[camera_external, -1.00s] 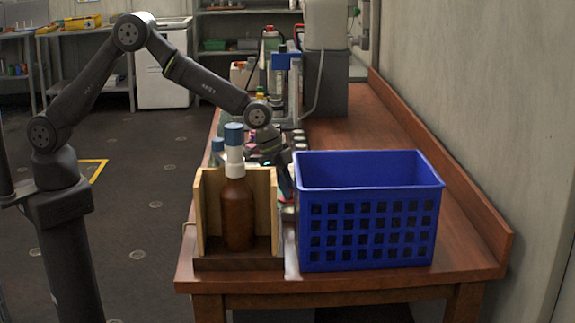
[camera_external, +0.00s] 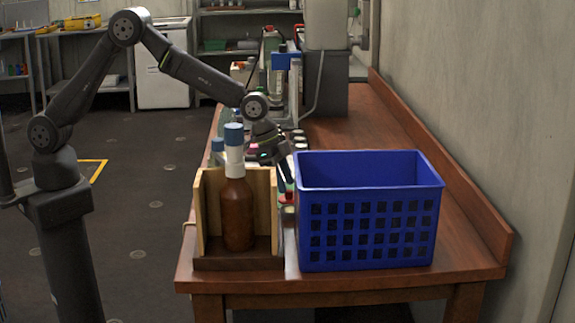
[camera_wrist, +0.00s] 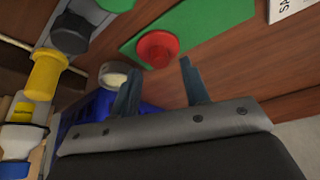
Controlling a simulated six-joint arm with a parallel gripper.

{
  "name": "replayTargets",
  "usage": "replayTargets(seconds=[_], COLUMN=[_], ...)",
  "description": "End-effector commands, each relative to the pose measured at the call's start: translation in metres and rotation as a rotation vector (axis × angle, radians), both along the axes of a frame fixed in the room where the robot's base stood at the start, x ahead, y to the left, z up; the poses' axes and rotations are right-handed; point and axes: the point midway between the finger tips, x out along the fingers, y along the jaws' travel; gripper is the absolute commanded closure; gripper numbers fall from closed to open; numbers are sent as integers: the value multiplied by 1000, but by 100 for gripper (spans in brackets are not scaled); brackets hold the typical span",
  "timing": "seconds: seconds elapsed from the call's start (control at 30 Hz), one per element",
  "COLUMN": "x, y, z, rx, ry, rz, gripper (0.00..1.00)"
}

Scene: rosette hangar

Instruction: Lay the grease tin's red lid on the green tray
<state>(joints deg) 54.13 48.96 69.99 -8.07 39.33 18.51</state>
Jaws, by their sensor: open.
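The red lid (camera_wrist: 157,48), round with a raised knob, appears to lie on the green tray (camera_wrist: 205,18) near its edge in the wrist view. My gripper (camera_wrist: 160,66) is open, its two fingers apart and empty, with the lid just beyond the tips. A small round tin with a pale top (camera_wrist: 113,76), possibly the grease tin, is beside the left finger. In the external view my gripper (camera_external: 284,182) is between the wooden box and the blue crate. Small red and green patches show under it there; the tray is mostly hidden.
The blue crate (camera_external: 368,230) stands right of my gripper. The wooden box (camera_external: 210,215) with a brown bottle (camera_external: 237,215) stands left. A yellow-topped container (camera_wrist: 45,75) and a dark-capped one (camera_wrist: 71,33) are at left in the wrist view. The bench is clear behind the crate.

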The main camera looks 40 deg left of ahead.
Motion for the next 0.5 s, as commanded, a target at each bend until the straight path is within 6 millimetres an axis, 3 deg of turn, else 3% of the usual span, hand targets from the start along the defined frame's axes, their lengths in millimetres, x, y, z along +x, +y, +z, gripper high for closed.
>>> replayTargets(seconds=[0.3,0.5], x=[-9,-13], y=[23,32], z=[61,84], rx=[-3,-1], ry=[-2,0], rz=[1,1], gripper=[58,58])
